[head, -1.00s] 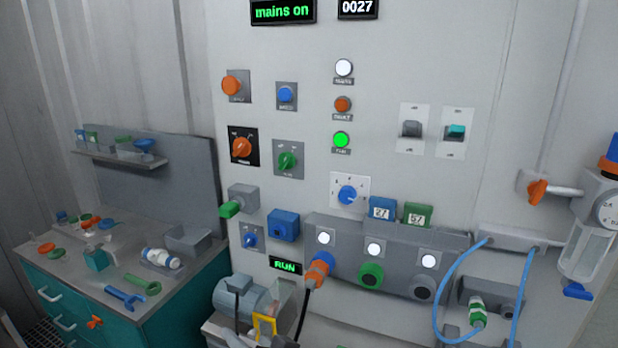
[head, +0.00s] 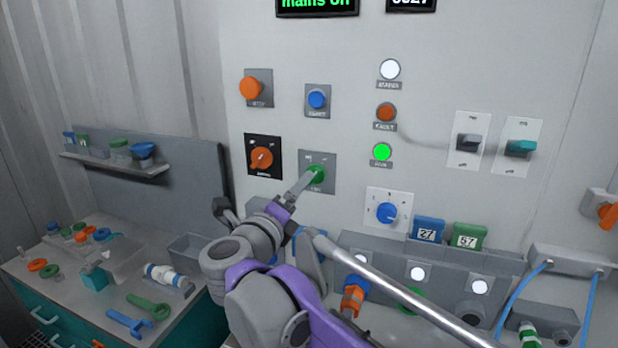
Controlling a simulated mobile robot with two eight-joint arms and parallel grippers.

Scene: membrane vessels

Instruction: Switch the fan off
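The green rotary knob (head: 315,175) sits on a grey plate on the panel. I take it as the fan switch, though its small lettering is hard to read. My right gripper (head: 304,184) reaches up to the knob from the lower left, its fingers at the knob's left side. The fingers overlap in this view, so I cannot tell whether they are open, closed on it or touching it. The knob's pointer direction is partly hidden. A green lamp (head: 382,152) to the right is lit. My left gripper is not in view.
An orange rotary knob (head: 262,158) is close on the left, and a blue button (head: 317,99) is above. A blue dial (head: 386,212) is at lower right. My arm hides part of the lower panel. A workbench (head: 75,270) with loose parts stands at left.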

